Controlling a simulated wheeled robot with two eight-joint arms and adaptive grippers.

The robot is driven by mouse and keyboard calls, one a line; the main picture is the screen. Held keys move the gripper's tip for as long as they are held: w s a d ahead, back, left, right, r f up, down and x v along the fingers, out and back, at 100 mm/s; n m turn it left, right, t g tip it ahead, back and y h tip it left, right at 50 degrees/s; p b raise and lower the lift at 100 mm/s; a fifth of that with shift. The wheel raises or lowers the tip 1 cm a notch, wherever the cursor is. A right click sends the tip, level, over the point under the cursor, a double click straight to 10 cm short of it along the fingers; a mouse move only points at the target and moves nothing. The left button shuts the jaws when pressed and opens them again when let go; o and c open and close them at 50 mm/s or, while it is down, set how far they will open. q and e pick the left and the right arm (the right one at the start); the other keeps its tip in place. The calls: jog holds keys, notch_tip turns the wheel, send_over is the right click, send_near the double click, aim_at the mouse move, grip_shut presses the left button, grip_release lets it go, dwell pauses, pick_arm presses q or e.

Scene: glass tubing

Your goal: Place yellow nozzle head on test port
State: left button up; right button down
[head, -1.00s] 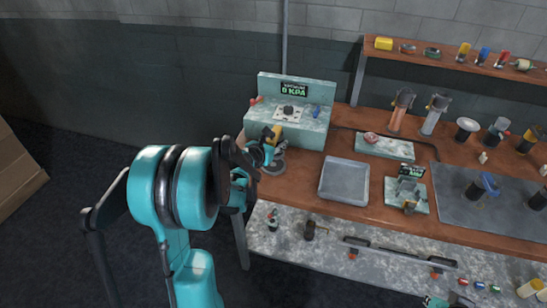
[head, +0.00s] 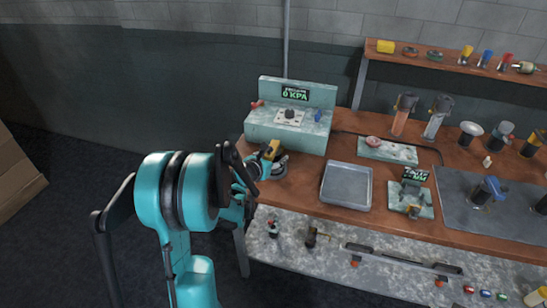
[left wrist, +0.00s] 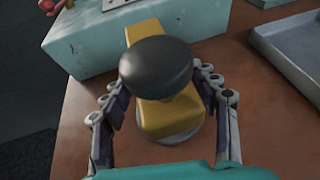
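The yellow nozzle head (head: 270,150) is a yellow block with a dark round cap, seen from above in the left wrist view (left wrist: 165,118). My left gripper (head: 262,163) has its fingers on both sides of it and appears shut on it. The lower end of the nozzle head is hidden. The test port (head: 290,114) is a dark round fitting on a white plate on top of the teal console. The nozzle head is in front of and left of the port, apart from it. My right gripper is not in view.
The teal console (head: 285,135) has a display reading 0 KPA, a red part at left and a blue part at right. A round grey base (head: 288,190) is under the nozzle head. An empty grey tray (head: 347,186) lies to the right on the brown bench.

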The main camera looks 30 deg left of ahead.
pick_arm(q)
jog(key=shift+r, duration=0.1)
jog(key=shift+s+r, duration=0.2)
jog(key=shift+s, duration=0.05)
jog(key=a+p+v, duration=0.1)
jog(key=p+v, duration=0.3)
jog(key=v, duration=0.7)
jog(key=s+d+r+m+g+h, duration=0.1)
jog(key=s+d+m+g, duration=0.15)
jog(key=d+m, duration=0.6)
jog(key=s+d+r+m+g+h, duration=0.1)
jog(key=s+d+m, duration=0.3)
jog(key=d+m, duration=0.5)
jog(key=s+d+m+g+y, duration=0.1)
jog(key=s+d+m+g, duration=0.2)
jog(key=s+m, duration=0.8)
jog(key=d+m, duration=0.1)
jog(key=m, duration=0.7)
jog(key=shift+s, duration=0.15)
jog(key=shift+d, duration=0.15)
